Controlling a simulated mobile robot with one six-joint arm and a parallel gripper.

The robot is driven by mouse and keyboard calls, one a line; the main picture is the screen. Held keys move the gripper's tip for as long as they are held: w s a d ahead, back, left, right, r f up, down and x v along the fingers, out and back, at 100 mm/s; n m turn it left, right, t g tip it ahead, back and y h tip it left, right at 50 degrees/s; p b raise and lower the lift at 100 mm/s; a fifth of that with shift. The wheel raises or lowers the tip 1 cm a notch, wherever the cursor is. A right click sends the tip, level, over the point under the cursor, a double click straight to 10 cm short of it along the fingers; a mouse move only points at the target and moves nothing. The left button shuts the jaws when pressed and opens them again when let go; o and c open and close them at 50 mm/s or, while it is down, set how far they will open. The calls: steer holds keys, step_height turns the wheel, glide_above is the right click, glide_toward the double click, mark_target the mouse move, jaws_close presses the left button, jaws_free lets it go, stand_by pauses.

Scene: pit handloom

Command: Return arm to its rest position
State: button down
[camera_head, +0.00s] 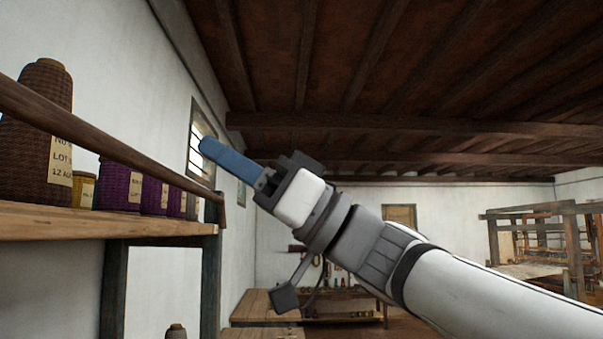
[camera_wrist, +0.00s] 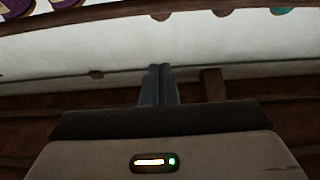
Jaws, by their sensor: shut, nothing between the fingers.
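My gripper (camera_head: 205,146) is raised in the middle of the head view, pointing up and to the left. Its blue fingers are together and hold nothing. In the wrist view the two fingers (camera_wrist: 160,70) lie side by side, closed, against a pale wall and dark wood. In the head view the fingertips appear close to the window and to the right of the shelf rail; whether they are near it in depth I cannot tell.
A wooden shelf (camera_head: 60,224) with a rail (camera_head: 110,150) stands at left. It bears a brown yarn cone (camera_head: 28,130) and purple cones (camera_head: 118,186). A bench (camera_head: 262,306) stands below, a wooden loom (camera_head: 540,235) far right. Dark beams (camera_head: 400,125) cross the ceiling.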

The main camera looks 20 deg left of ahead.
steer(key=d, duration=0.1)
steer(key=w+d, duration=0.1)
steer(key=d, duration=0.1)
steer(key=w+d+b, duration=0.1)
steer(key=d, duration=0.1)
steer(key=shift+w+d+f, duration=0.1)
steer(key=shift+d+f, duration=0.1)
steer(key=shift+f, duration=0.05)
